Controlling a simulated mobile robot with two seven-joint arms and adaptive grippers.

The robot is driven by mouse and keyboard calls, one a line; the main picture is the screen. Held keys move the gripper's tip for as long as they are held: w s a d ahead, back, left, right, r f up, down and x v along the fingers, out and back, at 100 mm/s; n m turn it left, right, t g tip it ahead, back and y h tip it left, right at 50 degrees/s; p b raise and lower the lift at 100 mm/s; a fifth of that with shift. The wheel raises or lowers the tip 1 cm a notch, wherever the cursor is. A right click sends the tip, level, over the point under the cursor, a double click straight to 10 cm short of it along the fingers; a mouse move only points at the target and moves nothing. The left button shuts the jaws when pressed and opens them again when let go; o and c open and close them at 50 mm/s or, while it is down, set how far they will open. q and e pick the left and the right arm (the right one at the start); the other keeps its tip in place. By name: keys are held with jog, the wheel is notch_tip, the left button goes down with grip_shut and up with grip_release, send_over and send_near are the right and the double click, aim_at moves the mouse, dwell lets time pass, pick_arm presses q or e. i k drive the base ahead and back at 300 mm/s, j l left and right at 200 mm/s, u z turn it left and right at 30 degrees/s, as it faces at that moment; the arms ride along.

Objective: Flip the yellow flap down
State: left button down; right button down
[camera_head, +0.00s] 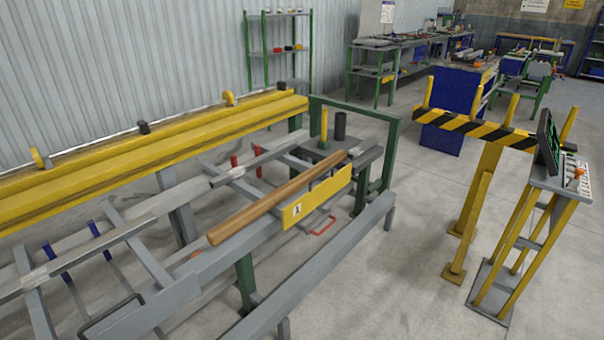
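A yellow flap (325,193), a flat plate with a small white label at its left end, stands upright along the front side of the runout table (310,265). I cannot tell whether the bar touches the flap. Neither of my grippers is in view.
A long yellow beam (130,165) runs along the table's back. A red handle (323,227) sits below the flap. A control stand (560,180) and a striped barrier (475,130) stand at right. The floor between table and stand is clear.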

aim_at(297, 210)
jog(key=i+l+u, duration=0.15)
jog(key=i+l, duration=0.25)
jog(key=i+l+u, duration=0.1)
jog(key=i+l, duration=0.3)
jog(key=l, duration=0.15)
jog(key=i+l+u, duration=0.15)
jog(key=i+l, duration=0.2)
jog(key=l, duration=0.2)
